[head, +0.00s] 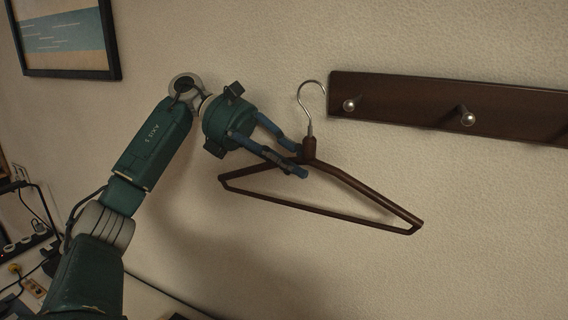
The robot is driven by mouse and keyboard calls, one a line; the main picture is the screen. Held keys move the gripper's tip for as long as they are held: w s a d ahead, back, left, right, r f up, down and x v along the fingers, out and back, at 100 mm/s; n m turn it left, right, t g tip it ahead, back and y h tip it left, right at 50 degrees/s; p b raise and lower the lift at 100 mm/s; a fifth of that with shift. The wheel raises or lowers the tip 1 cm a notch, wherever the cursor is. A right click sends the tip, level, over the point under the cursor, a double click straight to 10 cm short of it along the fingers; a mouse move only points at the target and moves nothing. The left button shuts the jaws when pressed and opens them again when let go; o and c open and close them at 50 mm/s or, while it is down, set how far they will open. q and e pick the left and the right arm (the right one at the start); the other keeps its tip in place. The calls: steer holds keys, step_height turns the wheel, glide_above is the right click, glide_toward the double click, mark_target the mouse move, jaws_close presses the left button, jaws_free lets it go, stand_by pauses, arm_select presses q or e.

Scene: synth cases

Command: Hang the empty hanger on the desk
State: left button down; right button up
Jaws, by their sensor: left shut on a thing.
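A brown hanger (375,180) with a silver hook hangs in the air in front of the wall in the head view. Nothing hangs on it. My left gripper (300,161) is shut on the hanger near its neck, at the upper left side. The hook points up, and its tip is close to the left end of the dark rack; I cannot tell the gap in depth. The desk the task names cannot be clearly made out. My right gripper is not in view.
A dark wooden rack (410,106) with silver-tipped pegs (467,118) is fixed to the wall at the upper right. A framed picture (65,45) hangs at the upper left. Cables and a power strip (25,243) lie at the lower left. The wall below the rack is clear.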

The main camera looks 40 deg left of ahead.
mark_target(329, 169)
arm_select(q)
steer(key=shift+w+d, duration=0.25)
steer(key=shift+d, duration=0.75)
steer(key=shift+w+d, duration=0.25)
steer(key=shift+d, duration=0.75)
steer(key=shift+w+d, duration=0.25)
steer(key=shift+d, duration=0.75)
steer(key=shift+d+f+b, duration=0.15)
steer(key=shift+f+b, duration=0.4)
steer(key=shift+b, duration=0.1)
steer(key=shift+f+b, duration=0.3)
steer(key=shift+f, duration=0.05)
steer(key=c, duration=1.5)
jaws_free()
